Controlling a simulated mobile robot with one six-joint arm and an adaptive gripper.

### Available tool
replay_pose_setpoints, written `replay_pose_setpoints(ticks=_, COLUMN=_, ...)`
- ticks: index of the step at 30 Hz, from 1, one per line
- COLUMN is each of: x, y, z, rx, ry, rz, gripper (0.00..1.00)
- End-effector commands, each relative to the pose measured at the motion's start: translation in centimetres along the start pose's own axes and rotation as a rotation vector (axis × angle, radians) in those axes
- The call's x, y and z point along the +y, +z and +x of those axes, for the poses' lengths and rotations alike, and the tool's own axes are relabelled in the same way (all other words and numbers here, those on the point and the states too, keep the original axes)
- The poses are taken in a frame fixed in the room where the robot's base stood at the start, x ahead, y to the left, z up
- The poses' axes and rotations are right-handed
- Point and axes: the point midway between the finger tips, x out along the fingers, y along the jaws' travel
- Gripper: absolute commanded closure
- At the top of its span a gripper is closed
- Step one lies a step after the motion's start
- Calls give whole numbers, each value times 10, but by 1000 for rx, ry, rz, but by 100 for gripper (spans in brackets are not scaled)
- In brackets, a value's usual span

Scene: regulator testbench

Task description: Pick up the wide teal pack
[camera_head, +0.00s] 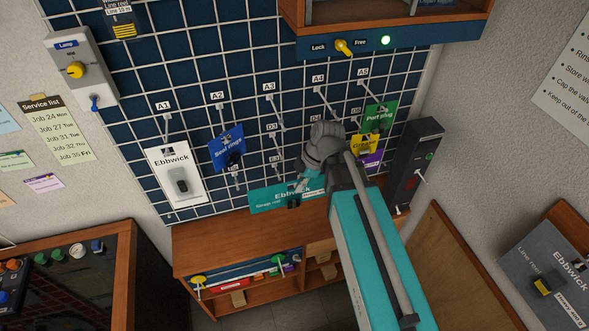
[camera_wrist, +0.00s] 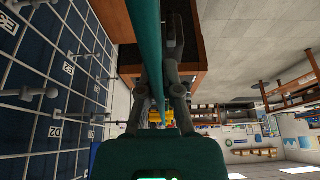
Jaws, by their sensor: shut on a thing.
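The wide teal pack (camera_head: 268,199), with "Ebbwick" print, is in front of the lower grid, just above the wooden bench, tilted slightly up to the right. My gripper (camera_head: 314,182) is at its right upper part and is shut on it. The arm and gripper hide the pack's right end. In the wrist view the pack shows edge-on as a teal strip (camera_wrist: 148,45) between the fingers of my gripper (camera_wrist: 162,92). I cannot tell whether the pack touches the grid or a hook.
A white pack (camera_head: 174,175), a blue pack (camera_head: 227,149), a yellow pack (camera_head: 363,145) and a green pack (camera_head: 380,115) hang on the wire grid (camera_head: 205,75). Bare hooks stick out around them. A dark upright box (camera_head: 414,165) stands right of my arm. The wooden bench (camera_head: 225,240) is below.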

Motion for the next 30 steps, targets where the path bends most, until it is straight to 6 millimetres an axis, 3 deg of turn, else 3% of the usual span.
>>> replay_pose_setpoints(ticks=1, x=-14, y=-1, z=0, rx=1, ry=0, rz=0, gripper=100)
replay_pose_setpoints(ticks=9, x=-34, y=0, z=0, rx=1, ry=0, rz=0, gripper=100)
replay_pose_setpoints(ticks=30, x=-39, y=0, z=0, rx=1, ry=0, rz=0, gripper=100)
